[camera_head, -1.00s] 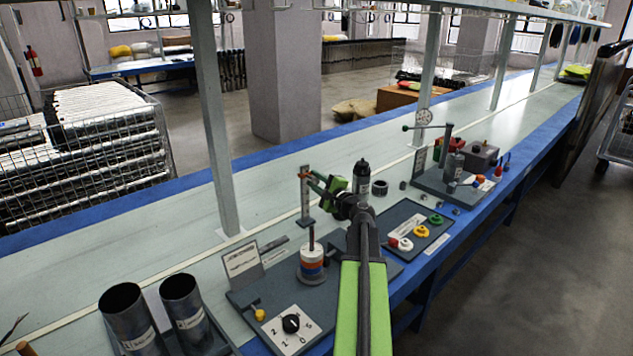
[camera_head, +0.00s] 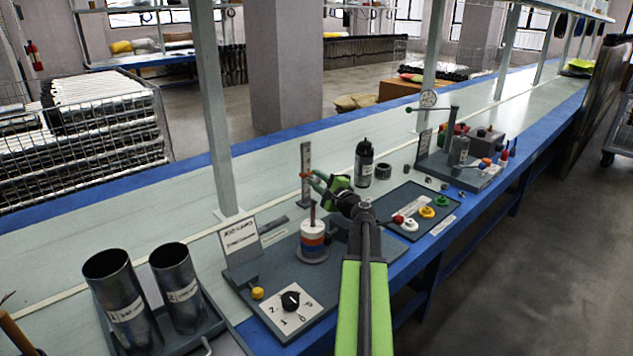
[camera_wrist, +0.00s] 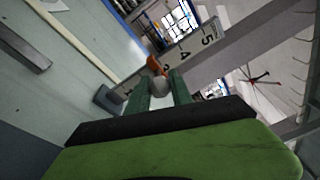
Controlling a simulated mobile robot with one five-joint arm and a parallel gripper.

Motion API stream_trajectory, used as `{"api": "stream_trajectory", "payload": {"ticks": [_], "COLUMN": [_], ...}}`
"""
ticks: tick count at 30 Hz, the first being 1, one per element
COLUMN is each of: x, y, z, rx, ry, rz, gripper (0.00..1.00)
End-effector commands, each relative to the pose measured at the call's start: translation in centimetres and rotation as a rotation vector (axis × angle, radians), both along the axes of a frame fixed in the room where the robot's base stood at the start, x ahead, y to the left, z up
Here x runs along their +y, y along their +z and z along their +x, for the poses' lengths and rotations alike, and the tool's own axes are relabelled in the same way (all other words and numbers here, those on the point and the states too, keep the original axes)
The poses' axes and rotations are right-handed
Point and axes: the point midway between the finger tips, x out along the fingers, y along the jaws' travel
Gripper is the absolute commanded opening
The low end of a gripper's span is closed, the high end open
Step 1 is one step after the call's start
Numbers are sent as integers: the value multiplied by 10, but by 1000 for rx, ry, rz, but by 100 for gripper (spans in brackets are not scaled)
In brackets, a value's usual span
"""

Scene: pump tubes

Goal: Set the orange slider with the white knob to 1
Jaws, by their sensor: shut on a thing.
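The orange slider (camera_head: 305,174) sits about halfway along an upright numbered scale post (camera_head: 307,155) on the bench. In the wrist view the slider (camera_wrist: 155,65) is beside the scale (camera_wrist: 196,47). There 5 and 4 are readable toward the upper right; the digit by the slider is partly hidden. My gripper (camera_head: 314,178) reaches the post from the right. In the wrist view its green fingers (camera_wrist: 160,92) are shut on the white knob (camera_wrist: 160,86) of the slider.
A ring-stack peg (camera_head: 313,240) and a black dial (camera_head: 290,300) stand in front of the post. A dark bottle (camera_head: 364,165) is right of it. Metal cylinders (camera_head: 119,285) are at the lower left. The bench behind the post is clear.

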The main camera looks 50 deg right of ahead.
Motion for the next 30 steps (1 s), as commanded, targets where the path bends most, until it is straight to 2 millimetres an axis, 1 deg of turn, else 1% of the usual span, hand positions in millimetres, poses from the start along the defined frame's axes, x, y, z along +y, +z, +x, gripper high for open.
{"api": "stream_trajectory", "payload": {"ticks": [1,5,6,14,17,20,23,24,30], "x": [-6,-4,-4,-2,-2,-2,-2,-6,-23], "y": [0,0,0,1,11,31,55,58,86], "z": [-4,-2,-2,-1,-1,-1,-1,-13,-62], "rx": [-1,0,-1,-1,0,-1,-1,-1,-1], "ry": [-14,-11,-10,-6,-5,-6,-7,-11,-12], "rz": [1,1,1,0,0,1,1,1,1], "gripper": [30,47,49,49,49,49,49,49,49]}}
